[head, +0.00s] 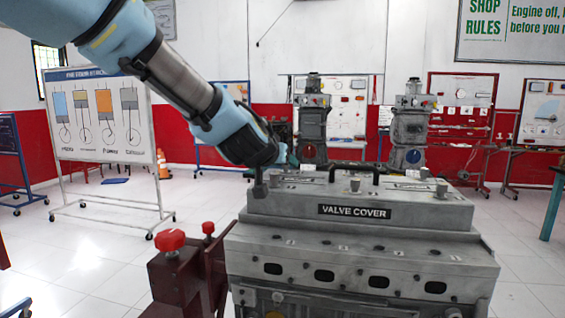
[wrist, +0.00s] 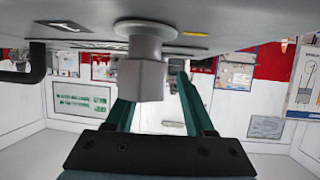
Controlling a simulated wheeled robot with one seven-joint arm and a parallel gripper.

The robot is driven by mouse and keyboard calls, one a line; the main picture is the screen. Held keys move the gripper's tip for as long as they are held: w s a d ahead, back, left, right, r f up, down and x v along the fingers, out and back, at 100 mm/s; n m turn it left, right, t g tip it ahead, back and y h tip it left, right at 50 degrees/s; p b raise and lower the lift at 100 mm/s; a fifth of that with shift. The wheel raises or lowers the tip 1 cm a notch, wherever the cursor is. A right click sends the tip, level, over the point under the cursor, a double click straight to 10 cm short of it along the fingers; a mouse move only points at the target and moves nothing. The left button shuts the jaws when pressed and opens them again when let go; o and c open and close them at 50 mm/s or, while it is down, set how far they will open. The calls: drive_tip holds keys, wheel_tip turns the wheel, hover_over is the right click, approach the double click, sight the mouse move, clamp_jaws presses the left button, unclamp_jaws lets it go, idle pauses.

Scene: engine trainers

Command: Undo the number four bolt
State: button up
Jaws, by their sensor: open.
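The grey valve cover (head: 300,207) sits on top of the engine. Several grey bolts stand on it: one at the front left (head: 260,187), one in the front middle (head: 355,185), one at the right (head: 442,190). I cannot read any bolt number. My gripper (head: 290,158) is low over the cover's left end. In the wrist view, my gripper (wrist: 158,85) is open, its two teal fingers pointing toward a grey hex-headed bolt (wrist: 140,78). The bolt head overlaps the left finger; contact is not clear. Which bolt this is in the head view I cannot tell.
A black handle (head: 376,167) rises from the cover; it also shows in the wrist view (wrist: 36,65). A dark red stand with red knobs (head: 171,240) is beside the engine. Diagram board (head: 105,115) and other trainers stand behind.

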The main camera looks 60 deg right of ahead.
drive_tip(key=shift+a, duration=0.1)
drive_tip(key=b+v, duration=0.3)
drive_tip(key=v, duration=0.7)
drive_tip(key=shift+s+a+r, duration=0.1)
drive_tip(key=shift+a+r, duration=0.05)
drive_tip(key=shift+a, duration=0.15)
drive_tip(key=w+a+f+n+t+y, duration=0.1)
drive_tip(key=w+a+f+n+y, duration=0.1)
drive_tip(key=w+a+f, duration=0.45)
drive_tip(key=w+a+f+n+t+y, duration=0.1)
drive_tip(key=w+a+f+n+y, duration=0.15)
drive_tip(key=w+a, duration=0.65)
drive_tip(key=w+a+f+n+y, duration=0.2)
drive_tip(key=w+a+f, duration=0.3)
drive_tip(key=w+a, duration=0.25)
drive_tip(key=w+a+f+n+y, duration=0.2)
drive_tip(key=a+f, duration=0.1)
drive_tip(key=a, duration=0.5)
drive_tip(key=w+a+f+n+y, duration=0.15)
drive_tip(key=a+f, duration=0.25)
drive_tip(key=a, duration=0.4)
drive_tip(key=s+a+f+n+g+y, duration=0.1)
drive_tip(key=s+a+f+n, duration=0.1)
drive_tip(key=a, duration=0.7)
drive_tip(key=s+a+f+n+g+y, duration=0.2)
drive_tip(key=s+a+f, duration=0.1)
drive_tip(key=a, duration=0.6)
drive_tip(key=shift+s, duration=0.8)
